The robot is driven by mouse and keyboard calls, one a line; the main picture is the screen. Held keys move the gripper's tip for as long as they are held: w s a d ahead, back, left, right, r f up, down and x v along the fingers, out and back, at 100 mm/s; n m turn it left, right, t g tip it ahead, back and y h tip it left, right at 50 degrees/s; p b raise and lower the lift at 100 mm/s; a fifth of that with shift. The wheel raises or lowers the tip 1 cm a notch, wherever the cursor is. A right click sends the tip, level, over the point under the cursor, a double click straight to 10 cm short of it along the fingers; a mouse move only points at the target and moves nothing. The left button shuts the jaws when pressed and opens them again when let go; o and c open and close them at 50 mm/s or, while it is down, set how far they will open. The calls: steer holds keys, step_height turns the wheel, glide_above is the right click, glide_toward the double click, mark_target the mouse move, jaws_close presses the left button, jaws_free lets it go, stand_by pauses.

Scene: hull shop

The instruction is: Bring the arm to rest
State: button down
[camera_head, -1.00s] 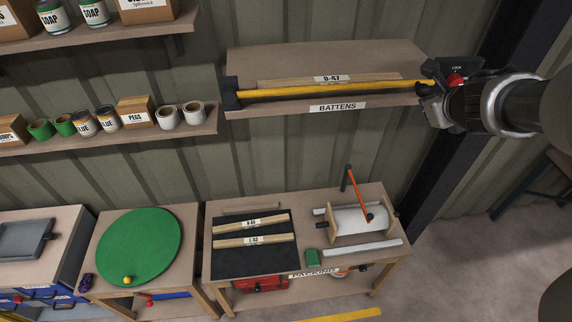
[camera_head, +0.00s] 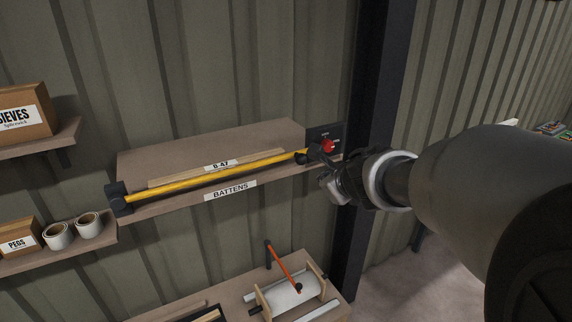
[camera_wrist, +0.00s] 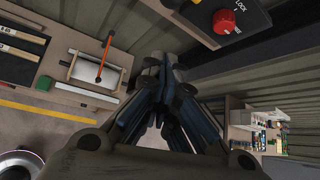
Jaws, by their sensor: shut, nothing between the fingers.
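My gripper (camera_head: 328,182) is in front of the wall at the right end of the battens shelf, just below the red knob (camera_head: 328,146) on its dark lock panel (camera_head: 325,132). In the wrist view my gripper (camera_wrist: 160,66) has its fingers together with nothing between them. The red knob (camera_wrist: 224,21) shows there at upper right, apart from the fingers. A yellow bar (camera_head: 215,178) lies across the front of the battens shelf (camera_head: 215,150). My arm reaches in from the right and hides part of the wall.
A batten labelled B-47 (camera_head: 222,164) lies behind the bar. A dark post (camera_head: 375,100) stands right of the shelf. Below is a bench with a white roller (camera_head: 290,297) and an orange-handled lever (camera_head: 283,265). Open floor (camera_head: 395,280) shows at lower right.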

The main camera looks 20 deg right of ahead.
steer(key=s+d+f+m+g+h+b, duration=0.1)
steer(key=s+f+m+h+b, duration=0.1)
steer(key=s+f+m+b, duration=0.85)
steer(key=s+d+f+m+g+h+b, duration=0.1)
steer(key=s+f+m+h+b, duration=0.45)
steer(key=m, duration=0.95)
steer(key=s+a+f+m+g+y+b, duration=0.2)
steer(key=s+a+f+m+y+b, duration=0.2)
steer(key=f, duration=0.5)
steer(key=s+a+f+m+g+y+b, duration=0.2)
steer(key=s+a+f+m+y+b, duration=0.2)
steer(key=s+a+f+m+b, duration=0.5)
steer(key=shift+s+a+m+y, duration=0.25)
steer(key=shift+m+y, duration=0.1)
steer(key=shift+m, duration=0.9)
